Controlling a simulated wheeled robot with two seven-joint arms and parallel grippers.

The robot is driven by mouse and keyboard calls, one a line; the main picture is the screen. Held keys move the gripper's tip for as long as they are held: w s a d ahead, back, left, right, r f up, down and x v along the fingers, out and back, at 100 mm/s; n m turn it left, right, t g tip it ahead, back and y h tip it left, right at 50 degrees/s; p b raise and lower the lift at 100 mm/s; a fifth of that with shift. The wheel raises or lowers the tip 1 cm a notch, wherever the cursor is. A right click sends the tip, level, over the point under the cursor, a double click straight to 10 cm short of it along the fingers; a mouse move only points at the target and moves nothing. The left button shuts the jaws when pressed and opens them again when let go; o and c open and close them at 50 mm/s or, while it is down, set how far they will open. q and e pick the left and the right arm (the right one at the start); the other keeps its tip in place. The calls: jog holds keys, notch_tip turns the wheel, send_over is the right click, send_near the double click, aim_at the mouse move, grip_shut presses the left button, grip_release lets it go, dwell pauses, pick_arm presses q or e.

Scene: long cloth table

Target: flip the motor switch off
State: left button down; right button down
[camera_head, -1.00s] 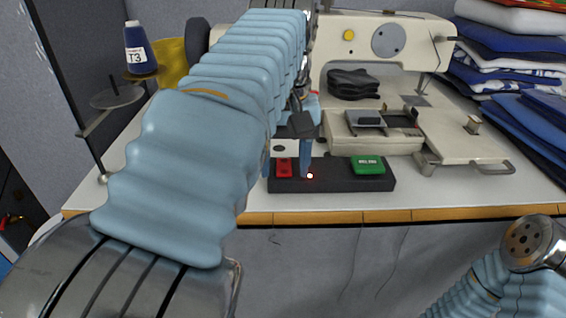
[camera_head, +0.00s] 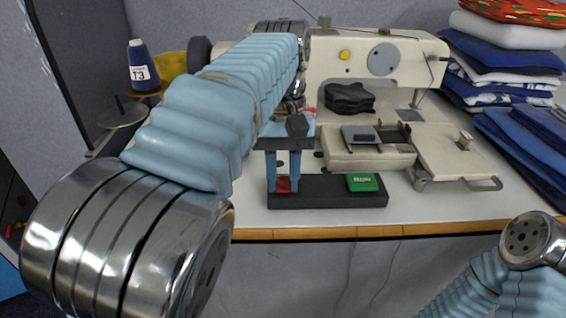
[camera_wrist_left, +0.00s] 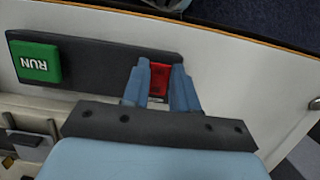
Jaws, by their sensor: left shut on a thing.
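The motor switch is a long black base (camera_head: 335,196) near the table's front edge, with a green RUN piece (camera_head: 362,182) at its right end and a red piece (camera_head: 283,185) at its left end. My left gripper (camera_head: 283,179) reaches down over the left end, its two blue fingers on either side of the red piece and shut on it. In the left wrist view the red piece (camera_wrist_left: 160,78) shows between the fingertips, and the green RUN piece (camera_wrist_left: 38,63) lies clear at the left. The fingers partly hide the red piece's sides. My right gripper is out of view.
A cream sewing machine (camera_head: 375,60) stands behind the switch, its bed close behind the base. Folded cloth (camera_head: 505,60) is stacked at the right. A blue thread spool (camera_head: 142,66) stands at the left. The table front right of the base is clear.

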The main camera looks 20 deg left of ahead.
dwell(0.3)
pick_arm(q)
jog(key=c, duration=0.9)
grip_release()
